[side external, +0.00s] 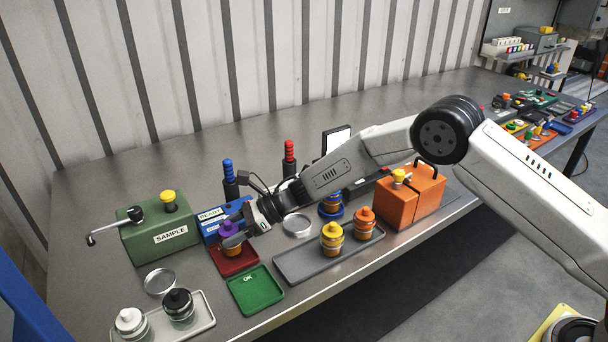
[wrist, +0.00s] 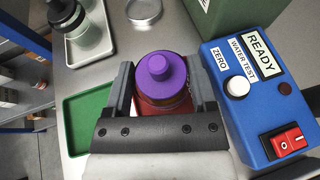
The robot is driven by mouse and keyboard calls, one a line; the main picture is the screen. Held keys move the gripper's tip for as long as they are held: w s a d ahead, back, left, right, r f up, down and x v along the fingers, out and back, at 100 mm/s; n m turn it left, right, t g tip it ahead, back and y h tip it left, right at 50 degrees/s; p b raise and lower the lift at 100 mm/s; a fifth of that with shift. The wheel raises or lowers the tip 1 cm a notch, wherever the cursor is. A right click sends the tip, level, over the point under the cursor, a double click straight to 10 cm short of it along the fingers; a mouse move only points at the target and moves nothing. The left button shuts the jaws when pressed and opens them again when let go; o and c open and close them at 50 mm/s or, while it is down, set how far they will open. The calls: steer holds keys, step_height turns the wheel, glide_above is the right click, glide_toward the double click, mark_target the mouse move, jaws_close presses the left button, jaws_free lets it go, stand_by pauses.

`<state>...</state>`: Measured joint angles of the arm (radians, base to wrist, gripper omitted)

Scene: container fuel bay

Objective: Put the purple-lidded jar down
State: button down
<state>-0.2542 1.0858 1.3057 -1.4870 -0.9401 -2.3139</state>
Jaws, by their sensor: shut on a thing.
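The purple-lidded jar (side external: 230,238) has an amber body and is upright at the red tray (side external: 245,264). It also shows in the wrist view (wrist: 161,80), between the two fingers. My gripper (side external: 239,238) is shut on the jar from the right side; its fingers (wrist: 160,92) flank the jar in the wrist view. The jar's base is over or on the red tray; I cannot tell whether it touches. The lower jar is partly hidden by my gripper.
The green OK tray (side external: 256,290) lies in front of the red tray. The blue READY box (side external: 212,222) stands close behind the jar. The green SAMPLE box (side external: 160,240) is at left. A grey tray (side external: 300,265) with yellow and orange jars is at right. A pale tray (side external: 200,322) holds white- and black-lidded jars.

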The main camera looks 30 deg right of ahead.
steer(key=shift+f, duration=0.5)
steer(key=shift+f, duration=0.15)
jaws_free()
steer(key=v, duration=1.2)
stand_by(0.5)
